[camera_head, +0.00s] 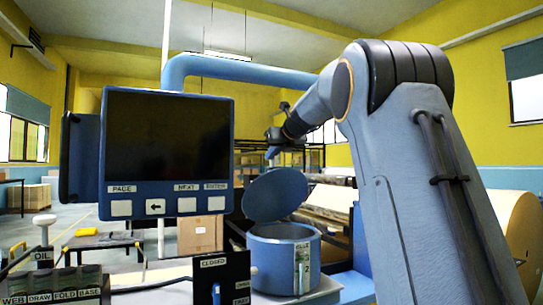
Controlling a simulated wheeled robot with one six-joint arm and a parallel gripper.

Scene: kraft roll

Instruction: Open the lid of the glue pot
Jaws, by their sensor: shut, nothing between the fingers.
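The glue pot (272,262) is a blue round pot with a label marked 2 on its front, standing on a light surface right of the screen. Its round blue lid (277,196) is raised and tilted up steeply above the pot, with its broad face toward the camera. My gripper (271,153) is small in view, just above the lid's top edge, pointing down. It is shut with nothing held. I cannot tell whether it touches the lid.
A blue-framed screen (168,140) with a row of buttons hangs at left of the pot. A black box (237,278) marked CLOSED stands close in front of the pot. A labelled panel (60,288) and an oil cap (43,222) are at lower left. Brown rolls (505,232) lie at right.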

